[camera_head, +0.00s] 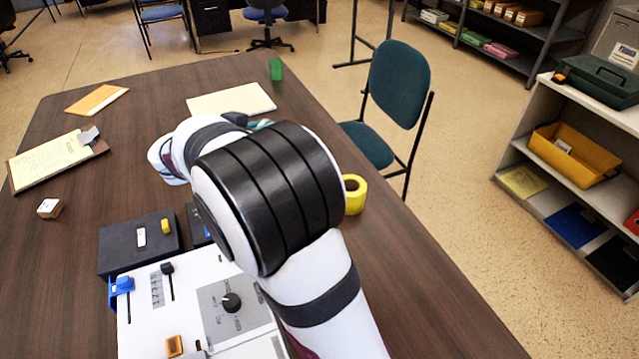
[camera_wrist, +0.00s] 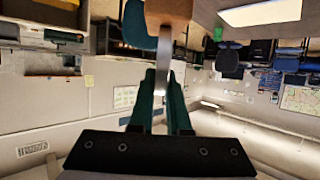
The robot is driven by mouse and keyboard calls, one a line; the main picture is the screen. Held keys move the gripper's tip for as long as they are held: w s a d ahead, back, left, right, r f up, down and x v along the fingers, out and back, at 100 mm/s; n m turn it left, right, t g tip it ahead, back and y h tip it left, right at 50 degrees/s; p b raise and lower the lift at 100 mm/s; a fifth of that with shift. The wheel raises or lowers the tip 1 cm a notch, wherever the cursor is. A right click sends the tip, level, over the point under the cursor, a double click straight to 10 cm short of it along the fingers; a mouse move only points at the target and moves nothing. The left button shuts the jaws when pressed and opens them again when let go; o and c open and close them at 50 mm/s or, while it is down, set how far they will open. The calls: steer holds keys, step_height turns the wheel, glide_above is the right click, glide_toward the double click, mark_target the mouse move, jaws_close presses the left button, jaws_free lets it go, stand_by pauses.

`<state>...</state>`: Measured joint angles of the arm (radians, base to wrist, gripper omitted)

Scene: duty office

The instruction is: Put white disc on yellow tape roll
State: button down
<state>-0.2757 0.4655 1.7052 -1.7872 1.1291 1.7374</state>
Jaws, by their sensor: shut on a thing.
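The yellow tape roll (camera_head: 355,194) stands on the dark table near its right edge, just right of my arm, which hides its left side. In the wrist view, my gripper (camera_wrist: 162,78) has its teal fingers close together on a thin, pale thing (camera_wrist: 164,48). The gripper is apart from the tape roll.
A control panel (camera_head: 205,300) and a dark box (camera_head: 140,243) are at the front left. A clipboard (camera_head: 55,160), a small block (camera_head: 49,208), an orange envelope (camera_head: 97,99), paper (camera_head: 232,101) and a green cup (camera_head: 276,69) lie farther back. A teal chair (camera_head: 398,85) stands beside the table.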

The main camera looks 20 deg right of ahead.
steer(key=s+d+f+m+g+h, duration=0.15)
steer(key=s+d, duration=0.35)
steer(key=d, duration=0.9)
steer(key=s+d+r+m+g+h, duration=0.1)
steer(key=s+d+m+g+h, duration=0.2)
steer(key=d, duration=1.1)
steer(key=shift+y, duration=0.75)
steer(key=w+a+f, duration=0.2)
steer(key=f, duration=0.3)
steer(key=w+a+f, duration=0.2)
steer(key=w+f, duration=0.1)
steer(key=f, duration=0.3)
steer(key=w+a+f, duration=0.3)
steer(key=f, duration=0.2)
steer(key=shift+w+f, duration=0.15)
steer(key=shift+f, duration=0.1)
